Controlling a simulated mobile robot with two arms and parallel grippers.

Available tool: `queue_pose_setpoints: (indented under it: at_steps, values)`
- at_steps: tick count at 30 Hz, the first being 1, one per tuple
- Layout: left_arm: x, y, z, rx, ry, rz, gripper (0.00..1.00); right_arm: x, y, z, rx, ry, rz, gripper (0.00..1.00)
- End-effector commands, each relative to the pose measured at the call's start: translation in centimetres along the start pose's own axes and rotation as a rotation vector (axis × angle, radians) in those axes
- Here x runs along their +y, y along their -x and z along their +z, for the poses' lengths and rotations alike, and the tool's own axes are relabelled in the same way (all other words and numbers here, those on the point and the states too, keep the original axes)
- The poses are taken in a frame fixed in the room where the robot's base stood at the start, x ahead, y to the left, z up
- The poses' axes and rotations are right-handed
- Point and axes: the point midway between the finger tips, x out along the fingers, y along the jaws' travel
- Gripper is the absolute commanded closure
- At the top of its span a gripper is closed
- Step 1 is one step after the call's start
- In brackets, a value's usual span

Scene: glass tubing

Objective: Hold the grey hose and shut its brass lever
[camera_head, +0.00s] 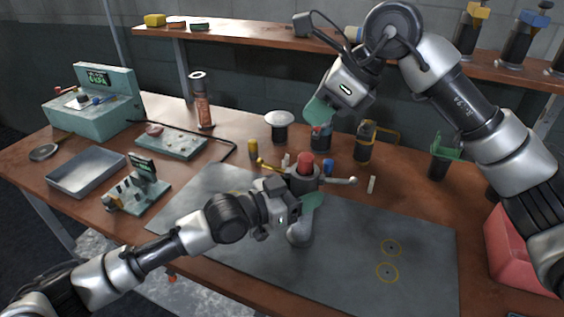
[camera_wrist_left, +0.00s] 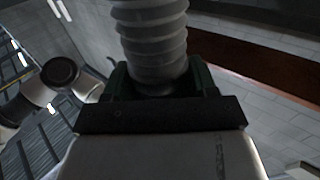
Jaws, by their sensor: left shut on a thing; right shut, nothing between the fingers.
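The grey ribbed hose (camera_head: 299,233) is at the mat's middle in the head view; the left wrist view shows its ribs (camera_wrist_left: 152,40) close up between green fingers. My left gripper (camera_head: 308,203) is shut on it. Just behind is a grey round fitting (camera_head: 303,180) with a red top (camera_head: 306,161). A brass lever (camera_head: 270,166) reaches out to its left, and a paler lever (camera_head: 338,181) to its right. My left gripper partly hides the fitting and hose. My right gripper (camera_head: 319,112) is shut and empty, behind and above the fitting, apart from the levers.
Small bottles (camera_head: 253,149) and a white-topped pot (camera_head: 279,122) stand behind the mat (camera_head: 350,245). A metal tray (camera_head: 88,174) and a teal device (camera_head: 95,105) are at left. A red bin (camera_head: 508,250) is at right. The mat's right part is clear.

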Motion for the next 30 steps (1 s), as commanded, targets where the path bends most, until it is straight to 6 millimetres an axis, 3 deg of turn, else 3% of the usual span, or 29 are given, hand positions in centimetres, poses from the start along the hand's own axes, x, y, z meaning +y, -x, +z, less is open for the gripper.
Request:
queue_pose_setpoints:
  at_steps: [3,14,20,30]
  values:
    - [0.0,0.0,0.0,0.0,0.002,0.001,0.78,0.1,1.0,-0.5,-0.014,-0.01,-0.004,1.0]
    - [0.0,0.0,0.0,0.0,0.001,0.001,0.78,0.1,0.5,-0.4,-0.014,-0.011,-0.001,1.0]
    - [0.0,0.0,0.0,0.0,0.002,0.001,0.78,0.2,-2.5,-0.4,-0.012,-0.011,0.002,1.0]
    - [0.0,0.0,0.0,0.0,0.002,0.001,0.78,0.2,-9.6,-0.1,-0.014,-0.011,0.001,1.0]
